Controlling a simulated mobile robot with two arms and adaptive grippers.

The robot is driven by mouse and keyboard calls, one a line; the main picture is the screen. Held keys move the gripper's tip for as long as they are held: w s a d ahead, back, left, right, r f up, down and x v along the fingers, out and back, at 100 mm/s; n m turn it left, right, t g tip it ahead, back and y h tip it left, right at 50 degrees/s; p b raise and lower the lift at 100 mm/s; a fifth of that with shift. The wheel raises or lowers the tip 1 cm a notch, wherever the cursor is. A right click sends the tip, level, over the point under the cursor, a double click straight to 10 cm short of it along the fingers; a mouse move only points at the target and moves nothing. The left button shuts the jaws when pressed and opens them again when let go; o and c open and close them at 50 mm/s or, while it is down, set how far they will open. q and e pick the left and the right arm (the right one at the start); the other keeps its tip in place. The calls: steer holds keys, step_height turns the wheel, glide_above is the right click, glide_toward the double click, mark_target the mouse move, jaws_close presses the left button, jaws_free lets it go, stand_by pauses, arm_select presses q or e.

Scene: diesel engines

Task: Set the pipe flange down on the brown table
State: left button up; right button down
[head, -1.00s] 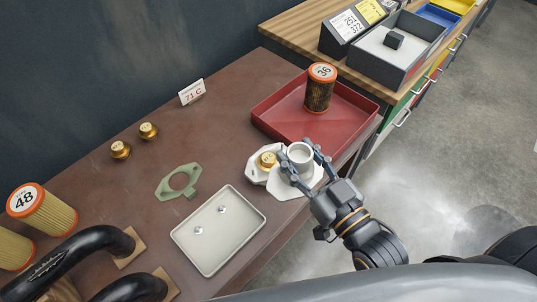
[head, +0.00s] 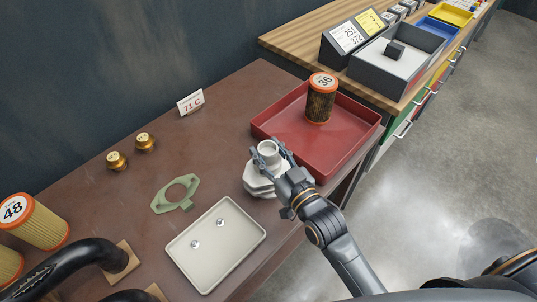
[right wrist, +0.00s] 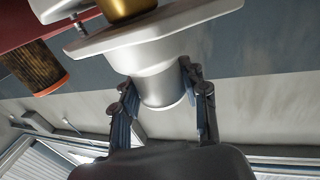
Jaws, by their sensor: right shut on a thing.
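The pipe flange (head: 268,148) is pale grey with a round open neck pointing up and a wide plate below. My right gripper (head: 271,153) is shut on its neck, with one finger on each side. In the right wrist view the flange (right wrist: 158,62) sits between both fingertips (right wrist: 160,95). A brass part (right wrist: 128,8) shows past the plate in the right wrist view. My left gripper is out of view.
A red tray (head: 345,165) with an orange-topped filter (head: 321,98) stands close right of the flange. A cream tray (head: 238,262), green gasket (head: 176,193), brass fittings (head: 145,142) and 71 C sign (head: 191,102) are on the table. Bare table lies behind the gasket.

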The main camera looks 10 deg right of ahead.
mark_target(274, 167)
steer(key=shift+f+p, duration=0.35)
steer(key=shift+p, duration=0.15)
steer(key=shift+f, duration=0.25)
steer(key=shift+s+f, duration=0.1)
steer(key=shift+f, duration=0.05)
steer(key=shift+f, duration=0.1)
steer(key=shift+s+f+b, duration=0.1)
steer(key=shift+f+b, duration=0.2)
steer(key=shift+f, duration=0.35)
steer(key=c, duration=0.7)
jaws_free()
steer(key=shift+f, duration=0.15)
steer(key=shift+r, duration=0.25)
